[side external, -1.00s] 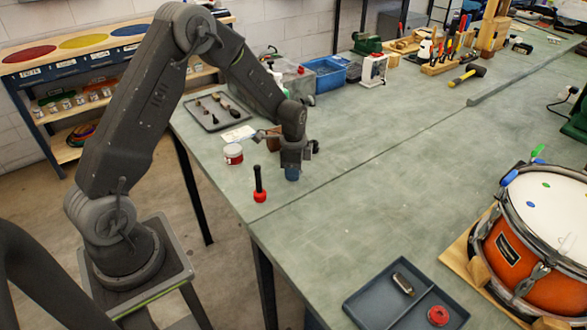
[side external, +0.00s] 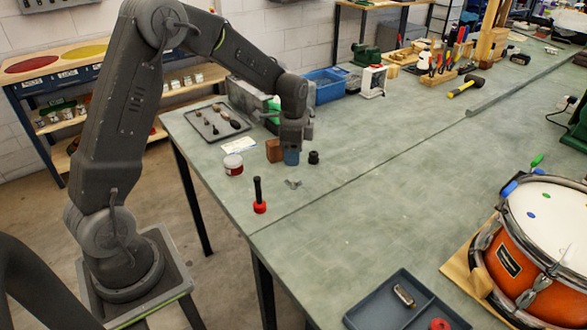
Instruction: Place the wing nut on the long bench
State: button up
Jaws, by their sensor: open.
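The wing nut (side external: 293,183) is a small grey metal piece lying on the green-grey top of the long bench (side external: 350,150), just in front of my gripper in the picture. My gripper (side external: 291,160) is open and points down above the bench, apart from the wing nut. Blue shows at its lower end, and its fingers are too small to make out separately.
Near my gripper stand a brown block (side external: 273,150), a black knob (side external: 314,157), a white jar with red (side external: 233,164) and a red-and-black upright tool (side external: 259,197). A divided tray (side external: 380,318) and a drum (side external: 540,245) are at the front right. The bench middle is clear.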

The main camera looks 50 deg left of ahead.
jog(key=s+d+r+n+t, duration=0.1)
jog(key=s+d+r+n, duration=0.2)
jog(key=r, duration=0.4)
jog(key=s+d+r+n+t, duration=0.1)
jog(key=s+d+r, duration=0.3)
jog(key=s+r, duration=0.2)
jog(key=s+d+r+n+t, duration=0.1)
jog(key=s+d+n, duration=0.1)
jog(key=s, duration=0.5)
jog(key=s+d+r+n+t, duration=0.2)
jog(key=s+d+n, duration=0.1)
jog(key=s, duration=0.4)
jog(key=shift+s+d+t, duration=0.2)
jog(key=shift+s+t, duration=0.1)
jog(key=shift+s, duration=0.05)
